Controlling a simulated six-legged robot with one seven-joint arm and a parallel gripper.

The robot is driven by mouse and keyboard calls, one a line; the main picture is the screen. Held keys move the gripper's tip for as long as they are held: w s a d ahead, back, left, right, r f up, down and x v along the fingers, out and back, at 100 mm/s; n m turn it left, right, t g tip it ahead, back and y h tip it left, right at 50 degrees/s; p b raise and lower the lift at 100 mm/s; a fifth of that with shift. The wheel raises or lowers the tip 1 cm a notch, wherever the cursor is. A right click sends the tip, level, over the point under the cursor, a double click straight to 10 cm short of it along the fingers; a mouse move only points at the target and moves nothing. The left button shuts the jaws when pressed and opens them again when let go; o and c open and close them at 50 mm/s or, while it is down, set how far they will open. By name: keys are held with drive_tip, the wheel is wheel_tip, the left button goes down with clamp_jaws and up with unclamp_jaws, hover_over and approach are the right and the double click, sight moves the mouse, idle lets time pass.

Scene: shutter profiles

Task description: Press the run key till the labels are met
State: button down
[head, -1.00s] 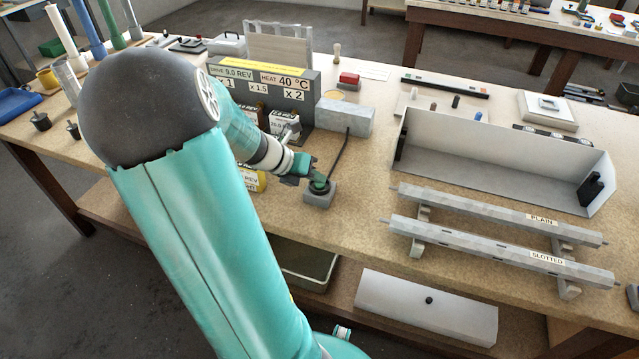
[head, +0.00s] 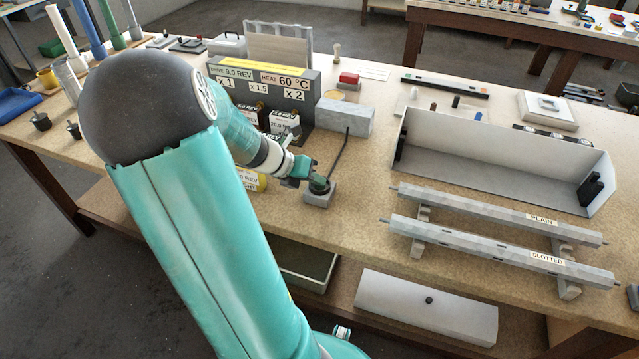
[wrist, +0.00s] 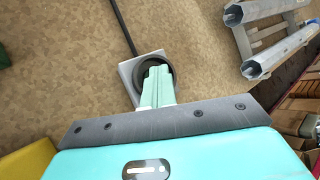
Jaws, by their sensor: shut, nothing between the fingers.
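The run key is a round dark button on a small grey box (head: 320,198) near the bench's front edge, with a cable to a grey block. My gripper (head: 318,184) is shut and empty, its fingertips down on the key. In the wrist view the closed green fingers (wrist: 157,80) lie over the round dark key (wrist: 172,68); how far it is pressed cannot be told. The drive panel (head: 300,82) reads DRIVE 9.0 REV and HEAT 60 °C. REV labels (head: 283,118) on boxes under it are partly hidden by my arm.
A grey block (head: 345,117) stands behind the key. A long open white trough (head: 490,165) is at right. Two grey profiles, labelled PLAIN (head: 541,219) and SLOTTED (head: 547,258), lie on supports before it. Bare bench lies between key and profiles.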

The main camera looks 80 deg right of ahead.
sight(315, 188)
idle(0.3)
drive_tip(key=shift+r, duration=0.45)
drive_tip(key=shift+r, duration=3)
drive_tip(key=shift+a, duration=0.1)
